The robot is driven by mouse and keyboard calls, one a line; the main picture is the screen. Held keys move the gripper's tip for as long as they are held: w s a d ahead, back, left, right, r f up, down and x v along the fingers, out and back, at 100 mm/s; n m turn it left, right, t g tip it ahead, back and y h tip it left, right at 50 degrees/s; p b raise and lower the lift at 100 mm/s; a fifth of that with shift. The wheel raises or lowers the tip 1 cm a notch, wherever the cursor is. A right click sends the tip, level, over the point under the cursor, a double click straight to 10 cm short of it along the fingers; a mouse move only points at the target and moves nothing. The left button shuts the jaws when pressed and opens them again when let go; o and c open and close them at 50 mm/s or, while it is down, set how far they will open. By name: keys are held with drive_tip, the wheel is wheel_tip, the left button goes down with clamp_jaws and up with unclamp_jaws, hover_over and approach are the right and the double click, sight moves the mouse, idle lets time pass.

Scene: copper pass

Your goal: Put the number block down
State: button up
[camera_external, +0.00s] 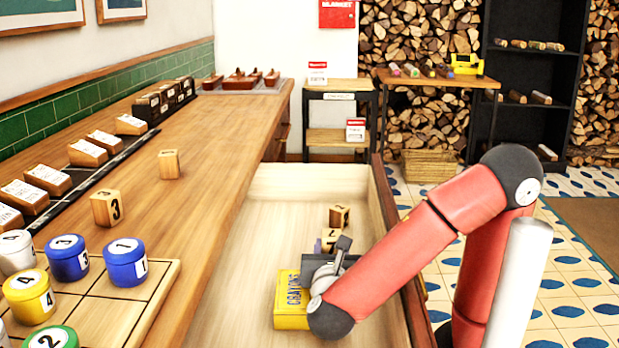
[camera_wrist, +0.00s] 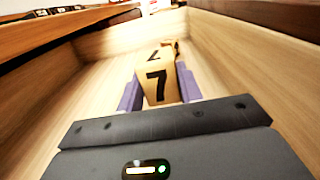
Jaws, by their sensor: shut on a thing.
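A wooden number block marked 7 (camera_wrist: 157,88) sits between the purple fingers of my gripper (camera_wrist: 158,92) in the wrist view. My gripper is shut on it, with a finger against each side. In the external view the held block (camera_external: 331,237) shows just past my gripper (camera_external: 325,243), low inside the open drawer (camera_external: 290,185). I cannot tell whether its underside touches the drawer floor. A second wooden number block (camera_external: 340,215) lies in the drawer just beyond the held one; in the wrist view it is mostly hidden behind it.
A yellow crayons box (camera_external: 290,302) lies in the drawer beside my gripper. The wooden counter (camera_external: 220,120) along the left holds two loose number blocks (camera_external: 106,208) and a board (camera_external: 160,275) with coloured numbered pots. The drawer's far left floor is clear.

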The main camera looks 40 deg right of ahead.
drive_tip(key=o, duration=1.1)
drive_tip(key=shift+c, duration=0.2)
drive_tip(key=shift+r, duration=0.15)
drive_tip(key=v, duration=0.5)
drive_tip(key=r+v, duration=0.1)
drive_tip(key=v, duration=0.1)
drive_tip(key=shift+s+a, duration=0.2)
drive_tip(key=shift+s, duration=0.05)
drive_tip(key=shift+w, duration=0.1)
